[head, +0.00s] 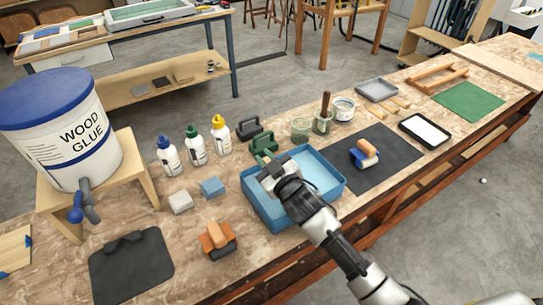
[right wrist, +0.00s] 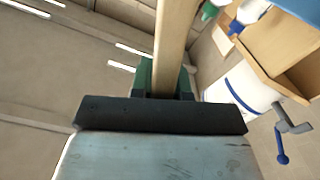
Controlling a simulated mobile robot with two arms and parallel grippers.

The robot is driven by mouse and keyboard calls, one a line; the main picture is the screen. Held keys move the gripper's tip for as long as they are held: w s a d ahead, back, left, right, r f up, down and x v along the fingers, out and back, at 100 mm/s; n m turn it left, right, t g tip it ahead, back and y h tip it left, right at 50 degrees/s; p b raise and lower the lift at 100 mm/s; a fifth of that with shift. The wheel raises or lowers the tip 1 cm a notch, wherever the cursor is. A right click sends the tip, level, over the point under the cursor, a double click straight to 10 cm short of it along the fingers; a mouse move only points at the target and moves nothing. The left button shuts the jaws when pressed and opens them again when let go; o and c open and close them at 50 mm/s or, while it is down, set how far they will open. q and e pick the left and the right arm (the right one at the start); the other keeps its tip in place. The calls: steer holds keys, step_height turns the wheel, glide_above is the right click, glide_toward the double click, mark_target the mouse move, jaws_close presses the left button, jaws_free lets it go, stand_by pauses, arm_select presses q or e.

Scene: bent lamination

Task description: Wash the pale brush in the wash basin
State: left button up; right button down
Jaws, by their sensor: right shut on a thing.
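The wash basin (head: 325,205) is a blue rectangular tray with pale blue liquid, near the middle of the bench in the head view. My right gripper (head: 272,168) is over its back left part, shut on a pale wooden piece, likely the pale brush. In the right wrist view the pale wooden length (right wrist: 170,40) runs up between the gripper's jaws (right wrist: 167,85). The bristles cannot be made out, and I cannot tell whether they touch the liquid. My left gripper is not in view.
A wood glue bucket (head: 60,130) stands on a stand at left. Sanding blocks (head: 213,187) lie left.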

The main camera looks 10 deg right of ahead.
steer(key=shift+f, duration=0.1)
steer(key=shift+w+d, duration=0.2)
steer(key=shift+d, duration=0.55)
steer(key=shift+w+d+p, duration=0.2)
steer(key=shift+w+d, duration=0.05)
steer(key=shift+d, duration=0.45)
steer(key=shift+w+d+p, duration=0.15)
steer(key=shift+w+d, duration=0.1)
steer(key=shift+d, duration=0.45)
steer(key=shift+w+d+p, duration=0.2)
steer(key=shift+w+d, duration=0.05)
steer(key=shift+d, duration=0.45)
step_height(320, 180, up, 7)
steer(key=s+a+p, duration=0.1)
steer(key=a+p, duration=0.2)
steer(key=p, duration=0.3)
steer(key=shift+s+f, duration=0.15)
steer(key=shift+f, duration=0.05)
steer(key=shift+d, duration=0.1)
